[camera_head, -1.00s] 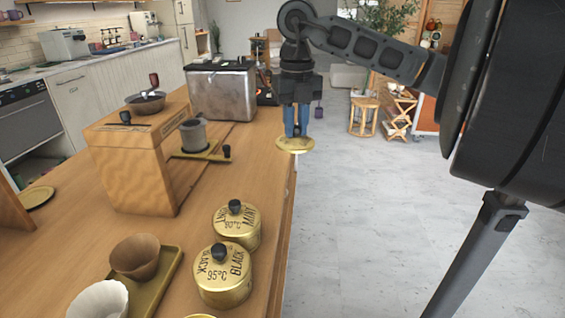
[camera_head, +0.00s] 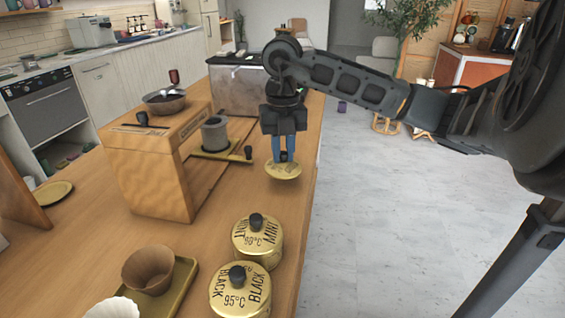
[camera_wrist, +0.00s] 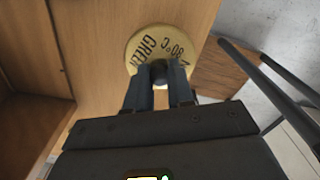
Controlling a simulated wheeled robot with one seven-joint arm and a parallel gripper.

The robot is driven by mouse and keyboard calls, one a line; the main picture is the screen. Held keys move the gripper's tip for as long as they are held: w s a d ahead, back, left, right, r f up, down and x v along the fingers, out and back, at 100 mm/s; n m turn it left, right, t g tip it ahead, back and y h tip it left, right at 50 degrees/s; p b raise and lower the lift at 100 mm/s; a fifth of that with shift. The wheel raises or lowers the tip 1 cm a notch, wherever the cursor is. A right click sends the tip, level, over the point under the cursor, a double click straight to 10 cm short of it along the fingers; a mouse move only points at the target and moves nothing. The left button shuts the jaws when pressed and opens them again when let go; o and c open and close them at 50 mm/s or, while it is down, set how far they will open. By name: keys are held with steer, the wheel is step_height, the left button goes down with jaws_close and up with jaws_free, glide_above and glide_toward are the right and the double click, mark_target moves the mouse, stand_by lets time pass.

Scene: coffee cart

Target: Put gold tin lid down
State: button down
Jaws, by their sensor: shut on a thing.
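The gold tin lid (camera_head: 284,171) hangs below my gripper (camera_head: 285,155), over the wooden counter near its right edge. My gripper is shut on the lid's dark knob. In the wrist view the lid (camera_wrist: 148,42) reads "GREEN" and "80°C", with the blue-grey fingers (camera_wrist: 158,85) on its black knob (camera_wrist: 158,73). The lid looks roughly level and a little above the wood; the exact gap is hard to tell.
Two lidded gold tins, mint (camera_head: 257,240) and black (camera_head: 240,292), stand nearer on the counter (camera_head: 215,205). A wooden stand (camera_head: 150,170) with a grey cup (camera_head: 215,134) is left of my gripper. A metal box (camera_head: 238,88) stands behind. Bare wood lies between stand and tins.

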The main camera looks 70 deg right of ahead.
mark_target(282, 158)
steer(key=shift+f, duration=2.05)
steer(key=shift+f, duration=0.2)
steer(key=c, duration=1)
jaws_free()
steer(key=shift+r, duration=0.1)
step_height(282, 158, up, 12)
steer(key=shift+w+r, duration=0.1)
